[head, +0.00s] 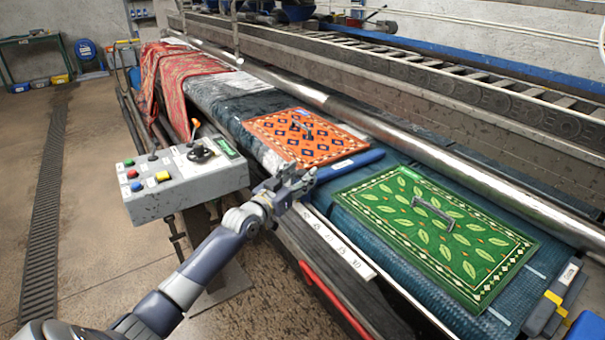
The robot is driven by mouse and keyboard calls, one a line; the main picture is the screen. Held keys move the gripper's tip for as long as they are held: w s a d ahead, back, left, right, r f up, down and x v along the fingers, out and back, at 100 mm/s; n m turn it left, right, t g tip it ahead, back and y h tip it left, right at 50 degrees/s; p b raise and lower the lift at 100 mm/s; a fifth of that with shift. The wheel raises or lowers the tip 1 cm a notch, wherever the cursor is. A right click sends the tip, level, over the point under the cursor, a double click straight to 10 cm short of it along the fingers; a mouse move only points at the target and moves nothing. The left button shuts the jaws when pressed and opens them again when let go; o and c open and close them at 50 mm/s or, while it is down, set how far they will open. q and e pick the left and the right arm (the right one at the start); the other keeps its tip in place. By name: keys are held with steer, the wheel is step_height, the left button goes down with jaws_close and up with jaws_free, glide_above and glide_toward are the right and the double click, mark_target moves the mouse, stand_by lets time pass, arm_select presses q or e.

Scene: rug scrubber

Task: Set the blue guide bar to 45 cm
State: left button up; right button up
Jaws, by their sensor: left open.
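The blue guide bar (352,165) lies across the dark belt, between the orange rug (298,138) and the green rug (437,232). A small white label sits beside it. A white scale strip (335,242) with dark marks runs along the machine's front edge; its numbers are too small to read. My left gripper (300,181) is open and empty at the bar's near end. It overlaps that end in the picture, and I cannot tell whether it touches. My right gripper is not in view.
A grey control box (183,183) with coloured buttons and a black knob stands left of my left arm. A steel roller (420,140) runs behind the rugs. A red rug (170,80) hangs over the far end. A red bar (335,300) runs low along the front.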

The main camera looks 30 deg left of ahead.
arm_select(q)
steer(key=shift+w, duration=0.8)
jaws_close()
steer(key=shift+d, duration=0.1)
